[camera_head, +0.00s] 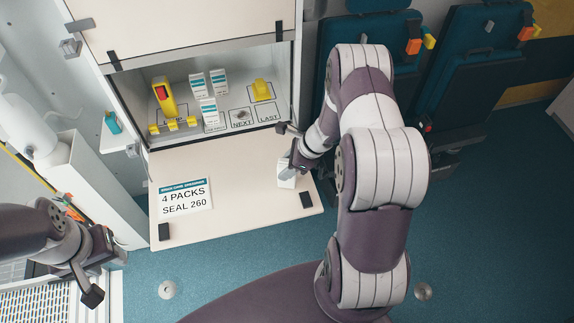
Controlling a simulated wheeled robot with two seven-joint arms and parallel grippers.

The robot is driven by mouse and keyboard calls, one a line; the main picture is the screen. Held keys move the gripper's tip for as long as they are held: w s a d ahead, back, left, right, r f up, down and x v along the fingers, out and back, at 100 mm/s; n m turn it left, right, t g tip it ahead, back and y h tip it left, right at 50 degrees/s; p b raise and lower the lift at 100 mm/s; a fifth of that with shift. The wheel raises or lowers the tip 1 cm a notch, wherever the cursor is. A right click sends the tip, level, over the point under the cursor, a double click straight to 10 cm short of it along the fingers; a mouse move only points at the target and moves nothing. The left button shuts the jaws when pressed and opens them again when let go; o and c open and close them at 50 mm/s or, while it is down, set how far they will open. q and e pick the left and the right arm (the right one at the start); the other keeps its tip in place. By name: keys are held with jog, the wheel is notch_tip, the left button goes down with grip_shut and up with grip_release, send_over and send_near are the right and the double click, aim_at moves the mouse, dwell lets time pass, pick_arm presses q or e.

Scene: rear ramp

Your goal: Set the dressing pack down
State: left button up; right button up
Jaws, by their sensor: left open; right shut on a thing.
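My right gripper (290,160) is shut on a white dressing pack (286,179), over the right part of the cream fold-down flap (240,176). Its fingers hide part of the pack, and I cannot tell whether the pack touches the flap. Several similar white and teal packs (209,111) stand inside the open cabinet (286,85). My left gripper (97,270) is open and empty at the lower left, apart from the flap.
A card reading "4 PACKS SEAL 260" (185,198) lies on the flap's left. In the cabinet are a yellow and red device (164,97), a yellow item (262,90), and squares marked NEXT (241,124) and LAST (268,115). Teal seats (475,60) stand right.

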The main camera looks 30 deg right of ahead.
jog(key=shift+f, duration=0.35)
jog(key=o, duration=1.1)
jog(key=shift+d+r, duration=0.15)
jog(key=shift+r, duration=0.2)
jog(key=v, duration=1.1)
jog(key=s+a+r+n+h, duration=0.1)
jog(key=s+a+r+n, duration=0.2)
jog(key=n, duration=0.5)
jog(key=s+a+r+n+g+h, duration=0.1)
jog(key=s+a+r+n+h, duration=0.1)
jog(key=n, duration=0.7)
jog(key=s+a+r+n+g+h, duration=0.1)
jog(key=s+a+r+n, duration=0.3)
jog(key=a+n, duration=0.4)
jog(key=shift+s+r+h, duration=0.2)
jog(key=shift+s+h, duration=0.2)
jog(key=shift+s, duration=0.4)
